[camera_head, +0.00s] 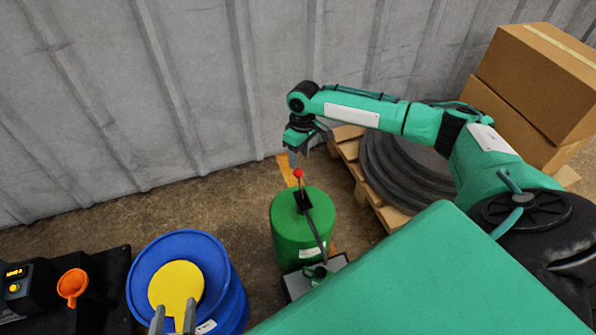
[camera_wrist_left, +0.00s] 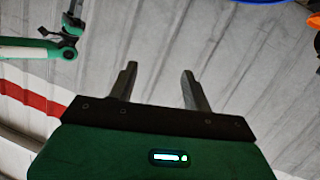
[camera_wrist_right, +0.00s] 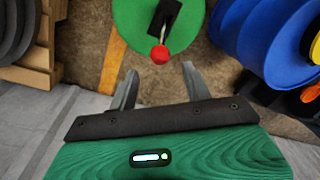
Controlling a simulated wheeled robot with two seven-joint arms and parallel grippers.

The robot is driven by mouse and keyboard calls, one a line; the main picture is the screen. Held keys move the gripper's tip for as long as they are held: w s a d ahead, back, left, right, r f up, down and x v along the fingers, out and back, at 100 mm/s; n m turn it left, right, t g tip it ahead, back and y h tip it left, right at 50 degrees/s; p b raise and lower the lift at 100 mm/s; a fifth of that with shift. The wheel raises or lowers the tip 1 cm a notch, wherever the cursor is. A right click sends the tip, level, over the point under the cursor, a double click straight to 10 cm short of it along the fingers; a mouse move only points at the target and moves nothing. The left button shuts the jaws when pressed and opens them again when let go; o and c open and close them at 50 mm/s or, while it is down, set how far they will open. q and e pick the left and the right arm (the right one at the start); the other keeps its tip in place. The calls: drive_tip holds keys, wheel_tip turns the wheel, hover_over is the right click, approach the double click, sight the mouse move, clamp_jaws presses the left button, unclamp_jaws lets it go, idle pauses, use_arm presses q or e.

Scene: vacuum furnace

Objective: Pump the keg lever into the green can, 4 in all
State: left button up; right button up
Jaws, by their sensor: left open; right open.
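The green keg (camera_head: 290,232) stands upright on the floor in the middle of the head view. A black pump block sits on its top, with a thin lever ending in a red knob (camera_head: 298,173). A dark spout runs down its front toward the small green can (camera_head: 317,271), which is partly hidden by a green panel. My right gripper (camera_head: 308,154) is open just above the knob. In the right wrist view the knob (camera_wrist_right: 160,55) appears just beyond the fingertips, between them in the picture, not gripped. My left gripper (camera_head: 173,308) is open and empty, low in the head view.
A blue drum (camera_head: 236,290) with a yellow piece on top stands left of the keg. An orange funnel (camera_head: 73,284) is farther left. A pallet (camera_head: 349,150) with dark coils and cardboard boxes (camera_head: 540,80) stands right. A corrugated wall (camera_head: 190,90) closes the back.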

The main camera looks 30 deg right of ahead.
sight(298, 170)
drive_tip(key=f, duration=0.3)
drive_tip(key=f+b, duration=0.1)
drive_tip(key=f, duration=0.1)
drive_tip(key=shift+s+a+f, duration=0.15)
drive_tip(key=shift+a+f, duration=0.15)
drive_tip(key=shift+f, duration=0.3)
use_arm(q)
drive_tip(key=w+a+r+t, duration=0.1)
drive_tip(key=w+r+t, duration=0.2)
drive_tip(key=r, duration=0.4)
drive_tip(key=shift+w+a+t+h, duration=0.2)
drive_tip(key=shift+a+t+h, duration=0.1)
drive_tip(key=shift+t, duration=0.4)
use_arm(e)
clamp_jaws()
